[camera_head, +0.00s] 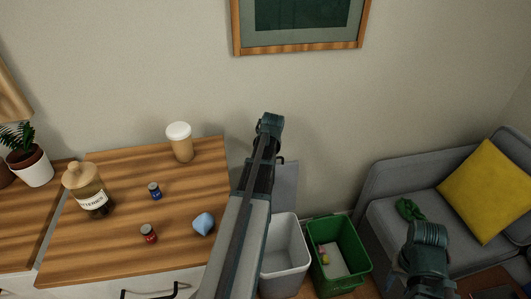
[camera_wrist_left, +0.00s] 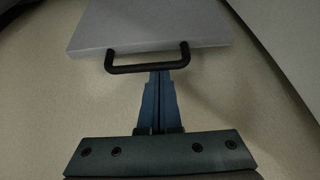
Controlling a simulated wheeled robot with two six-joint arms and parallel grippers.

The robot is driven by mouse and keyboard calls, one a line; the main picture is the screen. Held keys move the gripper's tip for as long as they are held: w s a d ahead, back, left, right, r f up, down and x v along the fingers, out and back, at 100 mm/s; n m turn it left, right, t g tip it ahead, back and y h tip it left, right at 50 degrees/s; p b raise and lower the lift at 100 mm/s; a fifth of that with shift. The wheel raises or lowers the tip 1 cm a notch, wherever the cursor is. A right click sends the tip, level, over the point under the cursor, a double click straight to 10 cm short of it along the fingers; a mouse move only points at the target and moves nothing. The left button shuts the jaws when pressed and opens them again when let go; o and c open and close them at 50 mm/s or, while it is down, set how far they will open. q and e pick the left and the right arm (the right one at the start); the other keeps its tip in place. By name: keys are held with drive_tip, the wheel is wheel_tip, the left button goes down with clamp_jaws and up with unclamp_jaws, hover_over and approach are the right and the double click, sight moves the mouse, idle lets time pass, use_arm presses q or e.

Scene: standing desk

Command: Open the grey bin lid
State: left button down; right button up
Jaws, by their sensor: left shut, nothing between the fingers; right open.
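The grey bin (camera_head: 283,262) stands on the floor right of the desk, and its inside shows. Its grey lid (camera_head: 286,185) stands raised at the back of the bin, partly hidden by my left arm. In the left wrist view the lid (camera_wrist_left: 150,25) shows with its black handle (camera_wrist_left: 148,64). My left gripper (camera_wrist_left: 160,75) is shut and empty, its fingertips close to the handle; contact is unclear. In the head view, its fingers are hard to make out. My right gripper (camera_head: 428,240) is open and empty, in front of the sofa.
A green bin (camera_head: 352,275) with small items stands right of the grey bin. A grey sofa (camera_head: 385,190) with a yellow cushion (camera_head: 485,190) is at the right. The wooden desk (camera_head: 120,225) at left holds a bottle, a cup and small objects.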

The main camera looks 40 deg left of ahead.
use_arm(q)
drive_tip(key=shift+s+d+r, duration=0.1)
drive_tip(key=shift+s+d, duration=0.4)
drive_tip(key=shift+d, duration=0.05)
drive_tip(key=shift+w+a, duration=0.1)
drive_tip(key=shift+r, duration=0.1)
drive_tip(key=p+v, duration=0.9)
drive_tip(key=shift+s+d+r, duration=0.2)
drive_tip(key=shift+s+d, duration=0.05)
drive_tip(key=shift+d, duration=0.1)
